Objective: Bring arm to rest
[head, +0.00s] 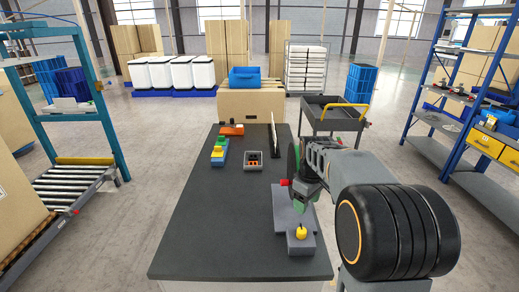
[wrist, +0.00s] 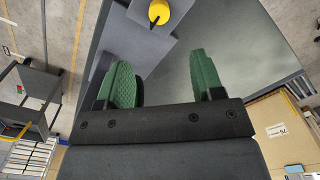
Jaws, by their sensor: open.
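My gripper (wrist: 160,74) is open, with two green fingers apart and nothing between them in the wrist view. In the head view my gripper (head: 298,203) hangs at the end of my bent arm, over the right side of the dark table (head: 215,235). Below and in front of it is a grey stepped block (head: 282,216) bearing a yellow knob (head: 301,232). The knob also shows at the top of the wrist view (wrist: 159,12). The gripper seems apart from the block, though my arm hides part of that area.
The table's left front is clear. A cart (head: 333,116) stands beyond the right edge.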

